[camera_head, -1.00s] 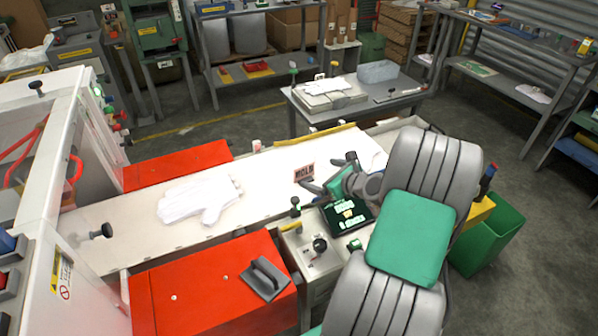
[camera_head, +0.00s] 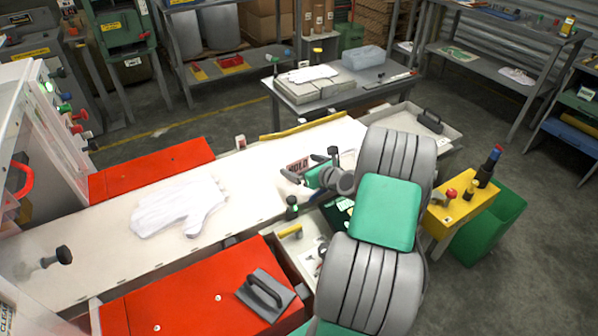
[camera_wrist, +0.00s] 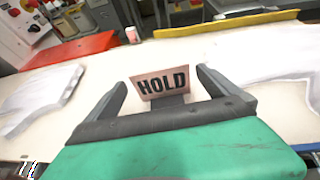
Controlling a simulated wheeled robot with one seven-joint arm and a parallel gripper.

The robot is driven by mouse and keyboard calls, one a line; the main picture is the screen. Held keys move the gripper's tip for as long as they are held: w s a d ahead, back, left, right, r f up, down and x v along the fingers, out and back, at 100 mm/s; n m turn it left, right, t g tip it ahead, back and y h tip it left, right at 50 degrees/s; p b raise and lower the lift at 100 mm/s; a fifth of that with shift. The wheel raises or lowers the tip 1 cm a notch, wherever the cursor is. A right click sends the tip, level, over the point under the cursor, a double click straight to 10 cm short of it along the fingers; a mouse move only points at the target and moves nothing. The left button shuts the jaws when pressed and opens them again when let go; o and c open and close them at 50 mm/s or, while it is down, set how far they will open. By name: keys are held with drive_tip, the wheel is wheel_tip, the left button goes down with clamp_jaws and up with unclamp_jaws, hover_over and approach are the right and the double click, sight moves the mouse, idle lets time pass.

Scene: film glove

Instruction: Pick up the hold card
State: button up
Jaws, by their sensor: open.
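The hold card (camera_wrist: 163,83) is a pale pink card with the black word HOLD, standing tilted on the white table. In the wrist view it shows between the two dark fingers of my gripper (camera_wrist: 165,90), which is open around it. In the head view the card (camera_head: 298,165) shows just beyond my gripper (camera_head: 307,168), and its lower part is partly hidden by the fingers. Its foot is hidden by the gripper in the wrist view.
White film gloves lie left of the card (camera_head: 178,208) and at right in the wrist view (camera_wrist: 265,55). Red boxes (camera_head: 150,168) flank the white table (camera_head: 100,225). A yellow bar (camera_head: 300,126) runs along the far edge. The table between glove and card is clear.

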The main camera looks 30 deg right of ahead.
drive_tip(key=x, duration=0.2)
drive_tip(key=shift+w+f, duration=0.2)
drive_tip(key=shift+w, duration=0.1)
drive_tip(key=shift+c, duration=0.3)
drive_tip(key=c, duration=1.2)
